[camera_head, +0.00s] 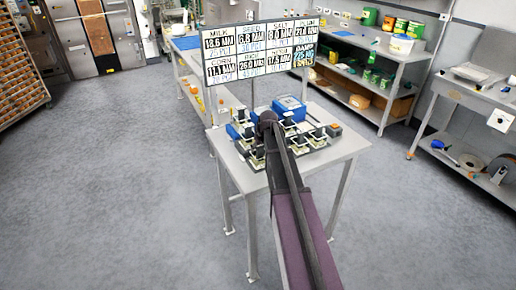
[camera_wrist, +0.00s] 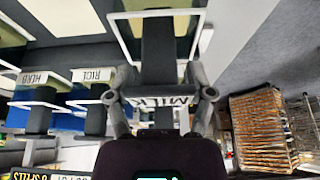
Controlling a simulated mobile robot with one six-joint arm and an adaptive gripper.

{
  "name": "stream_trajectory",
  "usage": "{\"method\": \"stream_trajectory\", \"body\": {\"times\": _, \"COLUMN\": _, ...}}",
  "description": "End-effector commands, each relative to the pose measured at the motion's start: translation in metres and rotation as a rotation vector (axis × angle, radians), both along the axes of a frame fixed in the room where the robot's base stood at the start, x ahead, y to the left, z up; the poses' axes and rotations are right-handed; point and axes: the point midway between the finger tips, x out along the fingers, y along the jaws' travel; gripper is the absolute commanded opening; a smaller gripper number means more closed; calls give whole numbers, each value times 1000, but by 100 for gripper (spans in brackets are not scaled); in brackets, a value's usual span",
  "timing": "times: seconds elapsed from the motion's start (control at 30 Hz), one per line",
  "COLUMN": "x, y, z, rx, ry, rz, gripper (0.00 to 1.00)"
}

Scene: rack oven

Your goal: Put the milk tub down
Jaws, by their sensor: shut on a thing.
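My gripper (camera_head: 268,120) is over the left part of a small grey table, with my arm reaching up to it from below in the head view. In the wrist view my gripper (camera_wrist: 160,92) is shut on the dark upright grip of the milk tub (camera_wrist: 158,50). A pale frame shows around the far end of that grip. A white label between the fingers, partly hidden, seems to read MILK. In the head view my arm and gripper hide the held tub, so I cannot tell whether it touches the table.
Several similar dark-topped tubs stand close around on the table (camera_head: 335,150). Labels HERB (camera_wrist: 35,78) and RICE (camera_wrist: 93,75) show at left in the wrist view. A blue box (camera_head: 289,107) stands behind the tubs. A sign board (camera_head: 262,52) rises at the back.

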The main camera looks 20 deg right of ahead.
Motion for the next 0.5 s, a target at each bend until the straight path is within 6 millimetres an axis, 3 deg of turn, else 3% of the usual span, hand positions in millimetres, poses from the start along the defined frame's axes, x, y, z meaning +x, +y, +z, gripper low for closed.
{"method": "stream_trajectory", "body": {"times": 0.03, "x": 0, "y": 0, "z": -1, "rx": 0, "ry": 0, "rz": 0, "gripper": 78}}
{"method": "stream_trajectory", "body": {"times": 0.1, "x": 0, "y": 0, "z": 0, "rx": 0, "ry": 0, "rz": 0, "gripper": 99}}
{"method": "stream_trajectory", "body": {"times": 0.5, "x": 0, "y": 0, "z": 0, "rx": 0, "ry": 0, "rz": 0, "gripper": 100}}
